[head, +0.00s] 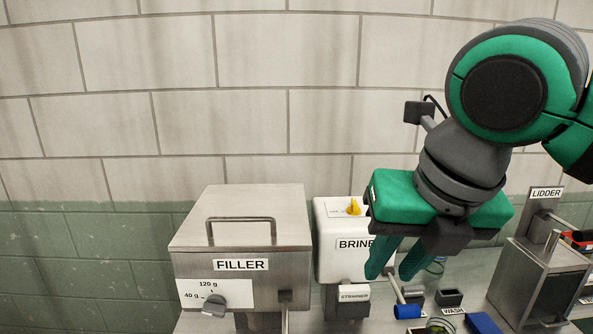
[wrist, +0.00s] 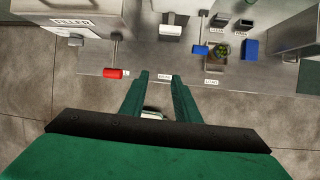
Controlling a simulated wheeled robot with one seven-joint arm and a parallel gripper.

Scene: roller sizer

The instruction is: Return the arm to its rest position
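My green arm comes in from the right in the head view and hangs bent over the bench. My gripper (head: 392,272) points down in front of the white BRINE box (head: 328,262), right of the FILLER machine (head: 240,235). In the wrist view my gripper (wrist: 160,78) has its two green fingers apart, with nothing held at the tips. The bench edge and a small label show beyond the tips. A small white shape lies lower between the fingers; I cannot tell what it is. My gripper hides part of the BRINE box and bench in the head view.
The steel LIDDER machine (head: 540,280) stands at the right. A red-handled lever (wrist: 113,73) shows in the wrist view. The space above the FILLER is clear.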

